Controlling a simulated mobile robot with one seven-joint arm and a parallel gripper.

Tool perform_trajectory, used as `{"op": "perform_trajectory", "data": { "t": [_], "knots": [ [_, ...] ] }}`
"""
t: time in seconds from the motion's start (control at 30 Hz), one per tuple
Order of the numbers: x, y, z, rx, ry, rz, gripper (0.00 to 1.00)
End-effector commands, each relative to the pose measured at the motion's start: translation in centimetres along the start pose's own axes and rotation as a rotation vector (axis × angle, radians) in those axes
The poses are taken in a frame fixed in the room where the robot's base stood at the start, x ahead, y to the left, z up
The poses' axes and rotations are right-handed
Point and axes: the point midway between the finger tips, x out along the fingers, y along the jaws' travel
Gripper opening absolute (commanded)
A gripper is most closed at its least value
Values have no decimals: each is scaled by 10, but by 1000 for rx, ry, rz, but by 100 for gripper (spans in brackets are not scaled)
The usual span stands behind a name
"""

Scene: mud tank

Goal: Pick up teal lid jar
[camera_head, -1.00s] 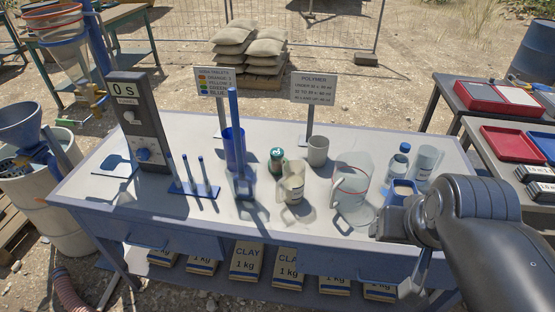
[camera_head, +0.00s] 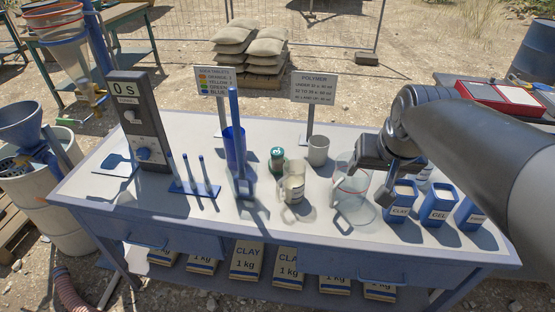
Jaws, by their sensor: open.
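The teal lid jar (camera_head: 277,160) is small, with a teal-green lid, and stands upright near the middle of the grey table. A beaker stands just in front of it and to its right. My gripper (camera_head: 370,181) is open and hangs over the right part of the table, beside and partly in front of the large clear jug. It is well to the right of the jar and does not touch it. Nothing shows between its fingers.
The clear jug (camera_head: 352,204), a beaker (camera_head: 293,188) and a grey-white cup (camera_head: 317,149) stand between my gripper and the jar. A blue stand (camera_head: 242,185) is left of the jar. Blue tubs, including the CLAY tub (camera_head: 399,208), line the table's right end.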

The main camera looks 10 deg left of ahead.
Motion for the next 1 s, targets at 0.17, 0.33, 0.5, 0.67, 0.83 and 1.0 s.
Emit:
{"op": "perform_trajectory", "data": {
  "t": [0.17,0.33,0.5,0.67,0.83,1.0],
  "knots": [
    [34,-27,-53,-14,-24,-16,70],
    [74,-58,-96,-26,-39,-23,70],
    [121,-94,-132,-43,-52,-22,70],
    [172,-134,-156,-66,-63,-18,70],
    [226,-178,-171,-94,-68,-10,70],
    [265,-210,-176,-116,-67,-4,70]
  ]
}}
